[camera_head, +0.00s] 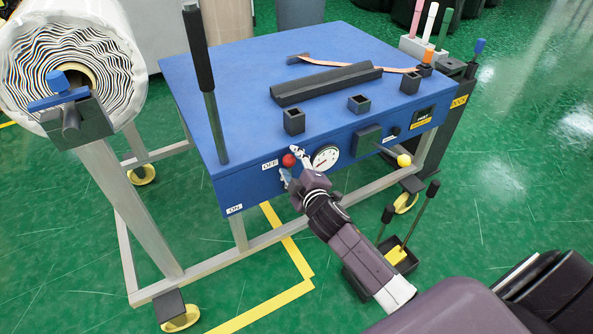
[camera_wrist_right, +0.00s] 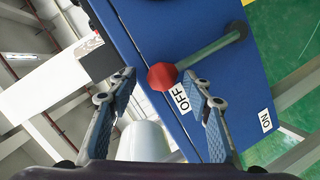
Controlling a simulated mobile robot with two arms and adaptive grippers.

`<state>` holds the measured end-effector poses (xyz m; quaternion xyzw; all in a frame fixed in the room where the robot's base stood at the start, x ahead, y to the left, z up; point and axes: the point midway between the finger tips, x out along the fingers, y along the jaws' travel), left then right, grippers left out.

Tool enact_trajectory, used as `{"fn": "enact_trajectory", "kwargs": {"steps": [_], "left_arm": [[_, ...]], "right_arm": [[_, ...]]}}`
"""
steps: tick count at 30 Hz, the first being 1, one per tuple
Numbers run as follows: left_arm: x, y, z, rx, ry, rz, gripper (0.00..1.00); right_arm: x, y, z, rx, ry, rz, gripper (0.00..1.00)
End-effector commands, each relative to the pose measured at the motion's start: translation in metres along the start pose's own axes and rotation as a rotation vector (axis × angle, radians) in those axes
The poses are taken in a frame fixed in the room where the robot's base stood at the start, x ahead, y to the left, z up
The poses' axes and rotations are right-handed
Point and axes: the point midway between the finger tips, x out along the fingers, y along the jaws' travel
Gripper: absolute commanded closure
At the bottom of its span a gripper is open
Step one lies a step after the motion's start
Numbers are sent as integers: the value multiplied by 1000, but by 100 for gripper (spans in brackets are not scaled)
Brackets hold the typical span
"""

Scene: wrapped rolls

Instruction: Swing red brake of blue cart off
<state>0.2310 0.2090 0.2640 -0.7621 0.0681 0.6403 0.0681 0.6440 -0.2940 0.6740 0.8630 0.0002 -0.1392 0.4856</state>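The blue cart (camera_head: 250,62) stands in the middle of the head view. The red knob (camera_head: 289,160) of its brake is on the front face, close to the OFF label (camera_head: 270,164). In the right wrist view the knob (camera_wrist_right: 162,76) ends a grey-green lever rod (camera_wrist_right: 212,46). The knob lies beside the OFF label (camera_wrist_right: 180,97), away from the ON label (camera_wrist_right: 265,120). My right gripper (camera_head: 291,163) is open, its fingertips (camera_wrist_right: 163,82) on either side of the knob; contact cannot be told. My left gripper is not in view.
A dial gauge (camera_head: 326,157) and a yellow knob (camera_head: 404,160) sit along the cart's front. A tall black handle (camera_head: 197,50) rises at its left corner. A big wrapped roll (camera_head: 110,60) stands on the left. A tool caddy (camera_head: 398,256) is beside my right arm.

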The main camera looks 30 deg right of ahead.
Motion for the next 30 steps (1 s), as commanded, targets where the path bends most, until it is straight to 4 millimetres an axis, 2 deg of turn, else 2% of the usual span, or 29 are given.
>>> {"fn": "enact_trajectory", "kwargs": {"steps": [1, 5, 12, 18, 24, 30], "left_arm": [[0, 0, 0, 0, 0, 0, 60], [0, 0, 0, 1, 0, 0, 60], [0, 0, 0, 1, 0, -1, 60], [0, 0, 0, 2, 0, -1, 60], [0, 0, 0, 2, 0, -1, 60], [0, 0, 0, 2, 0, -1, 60]], "right_arm": [[-6, 0, 6, -6, -12, -1, 56], [-26, 0, 4, -5, -7, -1, 56], [-75, 0, 0, -2, -1, 0, 56], [-103, 1, -1, -3, 1, 2, 56], [-114, 2, -2, -3, 3, 4, 56], [-115, 2, -2, -3, 4, 4, 56]]}}
